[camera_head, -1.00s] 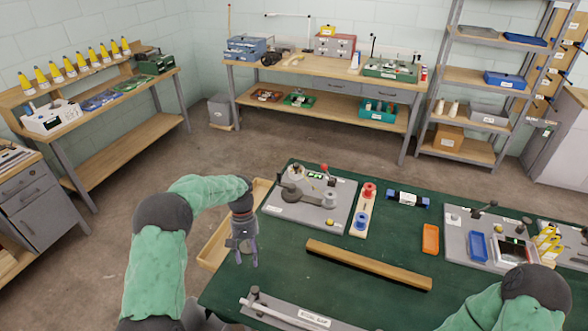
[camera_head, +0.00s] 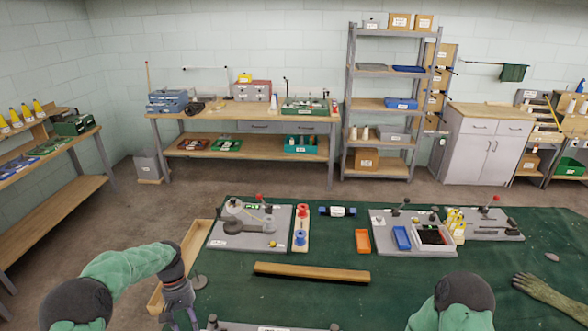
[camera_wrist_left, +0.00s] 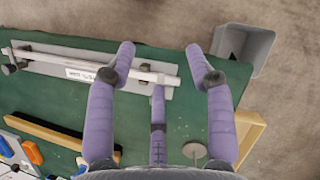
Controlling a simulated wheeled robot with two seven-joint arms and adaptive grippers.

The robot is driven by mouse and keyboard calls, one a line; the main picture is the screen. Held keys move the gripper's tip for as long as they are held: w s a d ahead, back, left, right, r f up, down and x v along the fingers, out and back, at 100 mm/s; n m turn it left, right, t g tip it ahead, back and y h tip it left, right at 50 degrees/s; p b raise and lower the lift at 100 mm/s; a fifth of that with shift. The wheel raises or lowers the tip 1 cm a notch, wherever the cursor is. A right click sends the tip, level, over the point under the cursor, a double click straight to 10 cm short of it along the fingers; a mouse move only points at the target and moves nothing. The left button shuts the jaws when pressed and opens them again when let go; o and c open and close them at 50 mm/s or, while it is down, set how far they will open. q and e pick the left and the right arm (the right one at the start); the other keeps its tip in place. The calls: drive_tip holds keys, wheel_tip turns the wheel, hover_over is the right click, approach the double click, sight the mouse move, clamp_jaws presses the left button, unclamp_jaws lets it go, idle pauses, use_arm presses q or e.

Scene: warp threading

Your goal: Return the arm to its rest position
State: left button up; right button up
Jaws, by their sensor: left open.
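My left gripper (camera_head: 180,320) hangs at the left edge of the green-topped table (camera_head: 320,300), beside a shallow wooden tray (camera_head: 162,296). In the left wrist view its purple fingers (camera_wrist_left: 162,62) are spread and hold nothing. They are above the table's edge, with a grey plate carrying a pale rod (camera_wrist_left: 60,57) beneath and to the left. Of my right arm only a green sleeve and dark joint (camera_head: 462,292) show at the bottom; my right gripper is out of view.
A grey bin (camera_wrist_left: 248,48) stands on the floor beside the table. Benches and shelves stand farther back.

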use_arm(q)
drive_tip(key=s+d+f+m+t+b, duration=0.1)
drive_tip(key=s+d+f, duration=0.1)
drive_tip(key=d+f, duration=0.3)
drive_tip(key=s+d+f+h+b, duration=0.1)
drive_tip(key=s+d+f, duration=0.15)
drive_tip(key=f, duration=0.45)
drive_tip(key=s+d+f+m+t+b, duration=0.1)
drive_tip(key=s+d+f, duration=0.1)
drive_tip(key=d+f, duration=0.35)
drive_tip(key=s+d+f+b, duration=0.1)
drive_tip(key=s+d+f, duration=0.1)
drive_tip(key=s, duration=0.3)
drive_tip(key=s+d+f+t+b, duration=0.1)
drive_tip(key=s+d+f, duration=0.2)
drive_tip(key=s, duration=0.2)
drive_tip(key=s+d+f+m+t+b, duration=0.1)
drive_tip(key=s+d+f, duration=0.1)
drive_tip(key=s, duration=0.3)
drive_tip(key=shift+s+d+f+h+b, duration=0.15)
drive_tip(key=shift+d+f+h+b, duration=0.2)
drive_tip(key=shift+f, duration=0.3)
